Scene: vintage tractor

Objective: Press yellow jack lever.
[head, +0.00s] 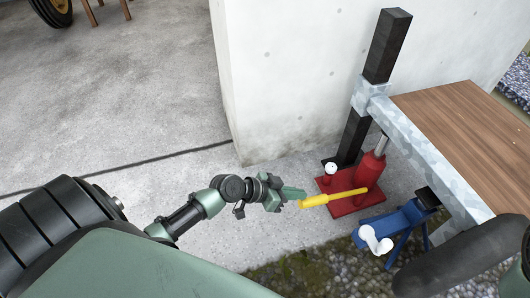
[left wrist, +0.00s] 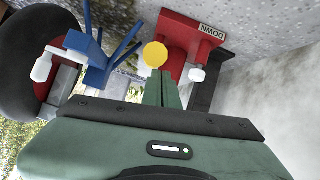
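The yellow jack lever (head: 333,197) slopes slightly up to the right, toward the red jack (head: 368,175) on its red base plate. In the left wrist view the lever's end (left wrist: 155,54) faces me as a yellow round just beyond the fingertips. My left gripper (head: 293,193) is beside the lever's free end, with its green fingers slightly above it in the head view. In the left wrist view the fingers (left wrist: 164,88) are together, with nothing visible between them. I cannot tell whether they touch the lever. My right gripper is not in view.
A blue stand (head: 393,226) with a white handle (head: 375,240) is right of the lever's free end. A concrete wall (head: 300,80) is behind. Bare concrete lies left.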

